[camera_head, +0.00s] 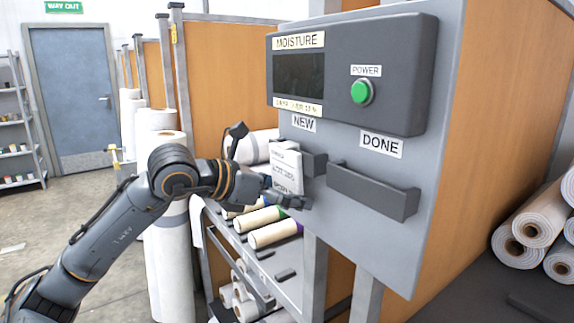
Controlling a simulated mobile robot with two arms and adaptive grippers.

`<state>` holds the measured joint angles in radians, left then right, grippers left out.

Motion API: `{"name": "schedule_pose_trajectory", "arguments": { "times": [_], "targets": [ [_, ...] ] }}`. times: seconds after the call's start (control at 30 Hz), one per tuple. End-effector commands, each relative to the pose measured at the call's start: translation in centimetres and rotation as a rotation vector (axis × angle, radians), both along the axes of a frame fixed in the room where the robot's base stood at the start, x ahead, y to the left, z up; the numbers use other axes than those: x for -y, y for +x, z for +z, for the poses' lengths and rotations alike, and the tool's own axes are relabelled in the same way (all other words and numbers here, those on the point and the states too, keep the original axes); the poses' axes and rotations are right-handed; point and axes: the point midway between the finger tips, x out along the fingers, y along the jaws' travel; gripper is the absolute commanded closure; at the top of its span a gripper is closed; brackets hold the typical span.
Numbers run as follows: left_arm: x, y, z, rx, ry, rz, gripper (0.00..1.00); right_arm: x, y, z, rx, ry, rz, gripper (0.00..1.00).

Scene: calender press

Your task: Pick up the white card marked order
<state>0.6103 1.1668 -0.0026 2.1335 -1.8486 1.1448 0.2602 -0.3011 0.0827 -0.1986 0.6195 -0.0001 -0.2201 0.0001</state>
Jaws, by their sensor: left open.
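The white card (287,168) with printed lines stands upright, tilted slightly, at the small dark holder (315,163) under the NEW label (303,123) on the grey panel. Its print is too small to read fully. My left gripper (287,193) is open at the card's lower part, with a dark finger reaching past its bottom edge. I cannot tell whether the fingers touch the card. The gripper hides part of the holder and the card's lower left. My right gripper is not in view.
A longer empty-looking dark holder (372,192) sits under the DONE label (381,145). Above are the MOISTURE display (300,74) and a green power button (362,92). Rolls (270,232) lie on a shelf below. Tall white rolls (168,250) stand behind my arm.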

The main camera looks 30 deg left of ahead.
Motion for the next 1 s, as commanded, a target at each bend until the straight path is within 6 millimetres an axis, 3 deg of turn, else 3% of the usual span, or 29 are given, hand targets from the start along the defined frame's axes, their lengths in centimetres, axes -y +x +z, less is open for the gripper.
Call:
{"name": "schedule_pose_trajectory", "arguments": {
  "times": [0.2,0.4,0.87,1.0],
  "targets": [
    [0.0,0.1,-0.1,0.000,0.000,0.000,0.02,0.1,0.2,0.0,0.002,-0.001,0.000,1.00],
    [0.0,0.0,-0.1,0.000,0.000,0.000,0.39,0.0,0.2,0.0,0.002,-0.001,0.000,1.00],
    [-0.3,-0.5,0.4,0.001,0.000,0.001,0.39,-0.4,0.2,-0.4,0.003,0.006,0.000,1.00],
    [-0.9,-1.7,1.5,0.004,0.002,0.003,0.52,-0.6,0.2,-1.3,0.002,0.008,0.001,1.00]
  ]
}}
